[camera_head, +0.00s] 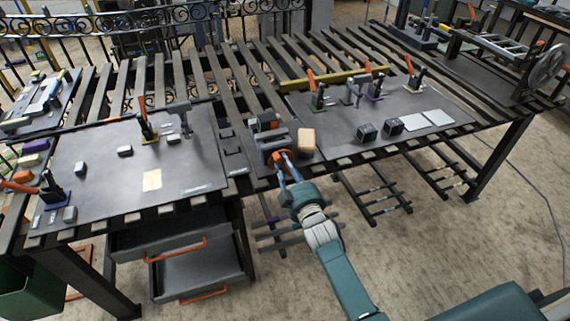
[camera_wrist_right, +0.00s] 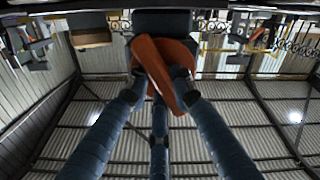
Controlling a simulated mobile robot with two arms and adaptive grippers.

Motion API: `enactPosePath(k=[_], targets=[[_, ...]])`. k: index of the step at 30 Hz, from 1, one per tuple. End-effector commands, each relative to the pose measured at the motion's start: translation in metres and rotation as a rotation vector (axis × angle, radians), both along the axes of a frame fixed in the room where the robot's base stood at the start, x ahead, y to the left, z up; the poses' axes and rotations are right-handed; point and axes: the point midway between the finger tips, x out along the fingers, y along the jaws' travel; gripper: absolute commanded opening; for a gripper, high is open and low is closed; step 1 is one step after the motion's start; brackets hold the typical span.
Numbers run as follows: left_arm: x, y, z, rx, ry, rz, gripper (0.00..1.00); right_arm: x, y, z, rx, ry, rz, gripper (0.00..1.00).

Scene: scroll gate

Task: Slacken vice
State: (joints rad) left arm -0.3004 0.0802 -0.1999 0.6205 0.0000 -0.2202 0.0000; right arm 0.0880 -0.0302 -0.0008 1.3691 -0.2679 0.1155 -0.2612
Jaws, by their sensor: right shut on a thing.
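The dark grey vice (camera_head: 268,141) stands at the front edge of the slatted table, in the middle of the head view. Its orange handle (camera_head: 281,155) faces my right arm. My right gripper (camera_head: 284,168) reaches it from the front, with its blue fingers closed around the handle. The right wrist view shows the orange handle (camera_wrist_right: 160,62) between the fingertips of the right gripper (camera_wrist_right: 162,84), tilted across them. Behind it is a dark block (camera_wrist_right: 165,20), part of the vice. My left gripper is in neither view.
A tan block (camera_head: 306,142) sits close to the right of the vice. Grey plates with clamps and small blocks lie on both sides, the left plate (camera_head: 100,165) and the right plate (camera_head: 345,120). Drawers (camera_head: 190,265) with orange handles hang below the table. Floor is free at the right.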

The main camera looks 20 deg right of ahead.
Motion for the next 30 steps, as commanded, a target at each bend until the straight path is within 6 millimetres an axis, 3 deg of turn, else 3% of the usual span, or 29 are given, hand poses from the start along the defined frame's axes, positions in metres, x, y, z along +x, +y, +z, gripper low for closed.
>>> enactPosePath(k=[9,10,12,23,30], targets=[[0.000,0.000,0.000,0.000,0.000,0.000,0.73,0.001,0.000,0.003,0.000,-0.006,0.000,0.00],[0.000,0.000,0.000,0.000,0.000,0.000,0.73,0.001,0.000,0.003,0.000,-0.006,0.000,0.28],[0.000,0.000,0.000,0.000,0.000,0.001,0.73,0.001,0.000,0.003,0.000,-0.006,0.000,0.42],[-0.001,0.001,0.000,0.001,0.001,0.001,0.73,-0.004,0.000,0.000,0.001,-0.001,0.000,0.42],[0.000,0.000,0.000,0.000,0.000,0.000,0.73,-0.043,-0.001,-0.001,0.001,0.000,0.000,0.42]])
